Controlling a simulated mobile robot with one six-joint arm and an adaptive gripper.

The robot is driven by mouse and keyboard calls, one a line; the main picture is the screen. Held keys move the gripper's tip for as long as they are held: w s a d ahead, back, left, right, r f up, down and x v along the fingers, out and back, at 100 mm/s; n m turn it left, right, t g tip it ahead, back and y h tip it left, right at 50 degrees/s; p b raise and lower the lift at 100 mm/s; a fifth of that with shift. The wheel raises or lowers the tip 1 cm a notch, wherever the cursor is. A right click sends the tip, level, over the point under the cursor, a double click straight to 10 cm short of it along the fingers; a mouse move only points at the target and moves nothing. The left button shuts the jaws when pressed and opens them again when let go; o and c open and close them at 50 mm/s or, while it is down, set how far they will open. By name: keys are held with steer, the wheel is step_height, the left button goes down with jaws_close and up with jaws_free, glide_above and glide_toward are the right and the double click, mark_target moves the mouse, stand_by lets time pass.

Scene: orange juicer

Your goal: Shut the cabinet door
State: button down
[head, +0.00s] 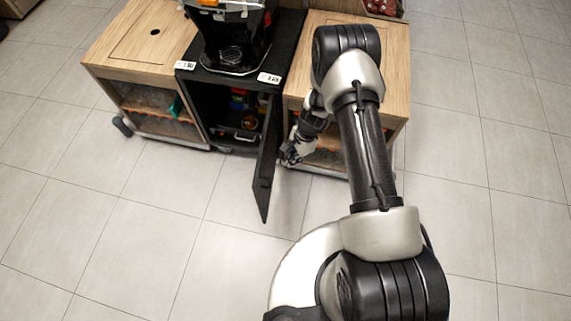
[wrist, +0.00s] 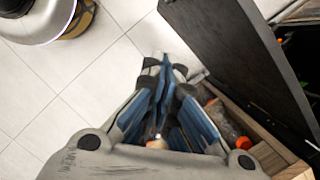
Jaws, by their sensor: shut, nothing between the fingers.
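The black cabinet (head: 213,112) stands in the middle of the row. Its dark door (head: 265,170) stands open, swung out toward me from the cabinet's right side. In the wrist view the door (wrist: 240,50) is a large dark panel at the upper right. My gripper (head: 287,158) is just right of the door, on its outer side, low in front of the right wooden unit. In the wrist view my gripper (wrist: 163,70) has its blue-padded fingers together and empty. Its tips look close to the door; I cannot tell whether they touch.
A black juicer (head: 232,40) stands on the cabinet top. Wooden units stand on the left (head: 140,45) and right (head: 300,75). Several coloured items lie inside the cabinet. The tiled floor (head: 150,230) in front is clear.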

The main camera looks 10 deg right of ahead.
steer(key=s+a+f+b, duration=0.2)
steer(key=a+f, duration=0.4)
steer(key=f, duration=0.3)
steer(key=shift+s+b, duration=0.15)
steer(key=shift+b, duration=0.3)
